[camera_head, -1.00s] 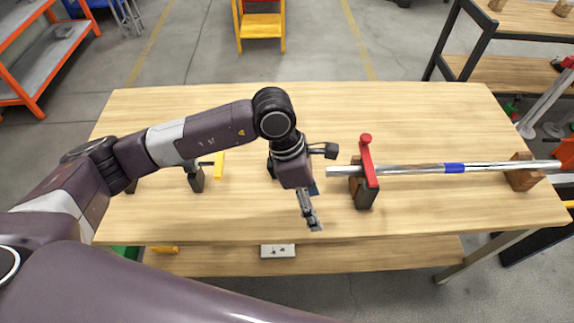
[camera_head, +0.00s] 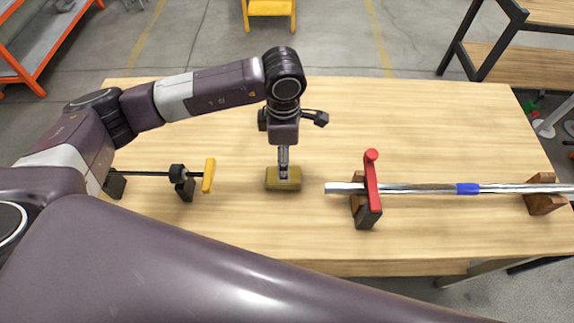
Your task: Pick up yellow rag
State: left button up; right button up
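The yellow rag (camera_head: 272,185) is a small, dull mustard-yellow rectangle on the wooden table (camera_head: 440,110), near the middle. My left gripper (camera_head: 284,177) points down over it, with the fingertips at or just above its middle and covering part of it. The fingers overlap from this angle, so I cannot tell whether they are open or shut, or whether they touch the rag. The rag appears to lie flat. My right gripper is not in view.
A metal rod with a blue band (camera_head: 467,189) spans supports right of the rag, with a red-handled clamp (camera_head: 371,180) nearest. A dark bar with a yellow handle (camera_head: 209,175) stands at left. The table's back right is clear.

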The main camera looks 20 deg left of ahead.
aim_at(271, 181)
pick_arm(q)
jog(key=f+p, duration=0.1)
jog(key=f, duration=0.1)
jog(key=s+f+p, duration=0.1)
jog(key=shift+s+f, duration=0.15)
jog(key=shift+f, duration=0.25)
notch_tip(271, 181, down, 2)
jog(key=shift+f+p, duration=0.2)
jog(key=shift+p, duration=0.15)
jog(key=shift+w+f, duration=0.2)
jog(key=shift+f, duration=0.05)
jog(key=c, duration=1.2)
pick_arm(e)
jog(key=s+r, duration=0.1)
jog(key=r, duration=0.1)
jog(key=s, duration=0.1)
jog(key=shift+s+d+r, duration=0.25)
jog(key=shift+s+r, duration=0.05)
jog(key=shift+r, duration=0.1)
